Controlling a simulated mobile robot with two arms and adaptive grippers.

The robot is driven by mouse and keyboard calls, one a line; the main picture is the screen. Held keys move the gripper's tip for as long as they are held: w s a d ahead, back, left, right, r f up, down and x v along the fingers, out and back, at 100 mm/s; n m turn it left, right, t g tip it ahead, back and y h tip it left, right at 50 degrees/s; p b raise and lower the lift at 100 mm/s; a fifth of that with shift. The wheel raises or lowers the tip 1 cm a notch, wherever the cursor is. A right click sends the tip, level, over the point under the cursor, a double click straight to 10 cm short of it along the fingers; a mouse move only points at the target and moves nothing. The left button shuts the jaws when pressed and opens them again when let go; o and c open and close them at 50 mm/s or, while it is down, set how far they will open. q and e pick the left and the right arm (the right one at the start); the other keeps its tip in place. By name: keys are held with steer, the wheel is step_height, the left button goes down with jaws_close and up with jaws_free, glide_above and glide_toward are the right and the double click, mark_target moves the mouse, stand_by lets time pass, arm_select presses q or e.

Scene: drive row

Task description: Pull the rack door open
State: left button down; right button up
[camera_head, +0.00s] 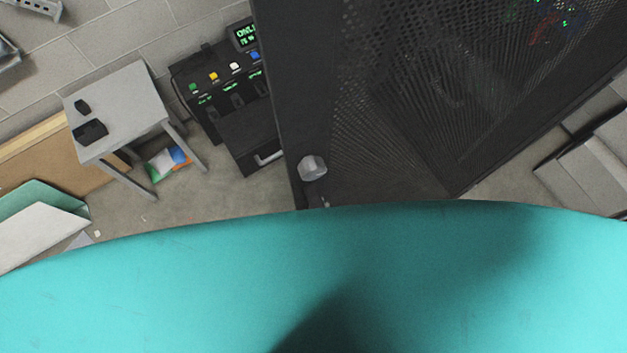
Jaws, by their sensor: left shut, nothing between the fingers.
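The rack door (390,130) is a tall dark mesh panel in the middle and right of the head view. A grey faceted knob (312,168) sits low near its left edge. Whether the door is ajar is hard to tell. A large teal surface, which looks like a part of me very close to the camera, covers the lower picture and hides the foot of the door. Only a small dark tip of my left gripper (325,202) seems to show just below the knob. It is shut and empty; contact with the door cannot be told. My right gripper is not in view.
A black unit (225,90) with coloured buttons and a green display stands left of the rack. A grey table (120,105) with small dark items is further left. Grey boxes (590,165) stand at the right. Some floor (215,190) is bare left of the door.

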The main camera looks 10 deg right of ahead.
arm_select(q)
steer(key=shift+s+a+f, duration=0.15)
steer(key=shift+s+a, duration=0.05)
steer(key=shift+a, duration=0.25)
steer(key=c, duration=1.5)
jaws_free()
steer(key=shift+s+a, duration=0.15)
steer(key=shift+a, duration=0.2)
steer(key=o, duration=0.4)
steer(key=shift+s, duration=0.25)
steer(key=v, duration=0.7)
steer(key=shift+a, duration=0.15)
